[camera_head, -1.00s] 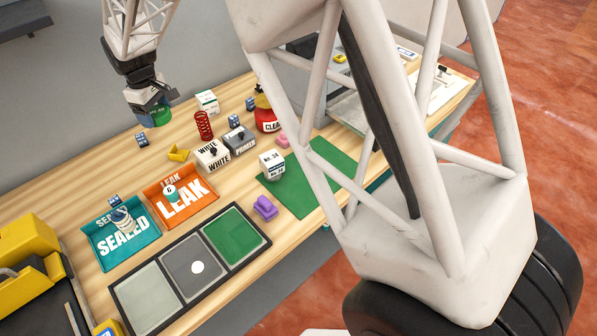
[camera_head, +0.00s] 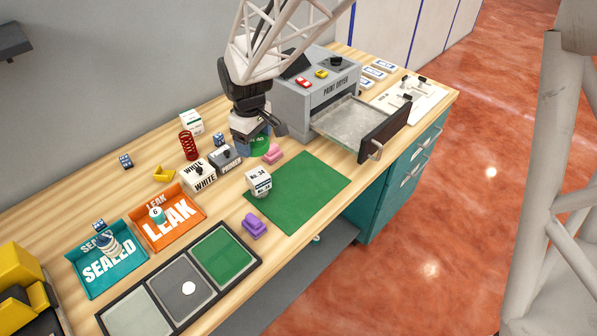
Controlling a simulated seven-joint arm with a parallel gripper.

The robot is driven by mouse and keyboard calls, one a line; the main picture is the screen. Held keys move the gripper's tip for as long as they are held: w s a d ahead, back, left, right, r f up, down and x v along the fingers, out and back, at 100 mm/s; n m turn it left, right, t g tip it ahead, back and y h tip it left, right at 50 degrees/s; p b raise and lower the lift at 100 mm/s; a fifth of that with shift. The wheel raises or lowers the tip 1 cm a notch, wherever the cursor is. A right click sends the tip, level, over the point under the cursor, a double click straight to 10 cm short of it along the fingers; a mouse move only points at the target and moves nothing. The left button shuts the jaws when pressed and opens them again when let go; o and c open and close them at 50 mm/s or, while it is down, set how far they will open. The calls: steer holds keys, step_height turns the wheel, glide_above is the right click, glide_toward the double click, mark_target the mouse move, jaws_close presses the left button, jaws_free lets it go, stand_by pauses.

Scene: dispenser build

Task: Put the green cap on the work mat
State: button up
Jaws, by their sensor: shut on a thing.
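The green cap (camera_head: 261,148) is held in my gripper (camera_head: 258,135), which is shut on it. The cap hangs above the table, just behind the pink block and left of the green work mat's back part. The work mat (camera_head: 312,188) lies flat near the table's front edge, mostly bare. A white block marked No. 34 (camera_head: 259,183) stands at the mat's left edge. Part of the cap is hidden by my fingers.
Pink (camera_head: 272,154) and purple (camera_head: 254,225) pieces lie near the mat. White (camera_head: 198,176) and primer (camera_head: 225,158) blocks stand to the left. The paint dryer (camera_head: 318,95) has its drawer (camera_head: 384,134) pulled out behind the mat. LEAK (camera_head: 171,220) and SEALED (camera_head: 107,262) trays stand at left.

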steer(key=s+d+f+m, duration=0.1)
steer(key=s+d+f, duration=0.1)
steer(key=s+d, duration=0.55)
steer(key=s+d+f+m, duration=0.15)
steer(key=s+d, duration=0.25)
steer(key=d, duration=0.6)
steer(key=shift+w+a+f, duration=0.1)
steer(key=shift+w+f, duration=0.05)
steer(key=shift+f, duration=4.25)
glide_above(306, 180)
steer(key=shift+w+f, duration=0.1)
steer(key=shift+f, duration=0.65)
steer(key=shift+f, duration=1.8)
steer(key=shift+f, duration=0.15)
steer(key=o, duration=0.9)
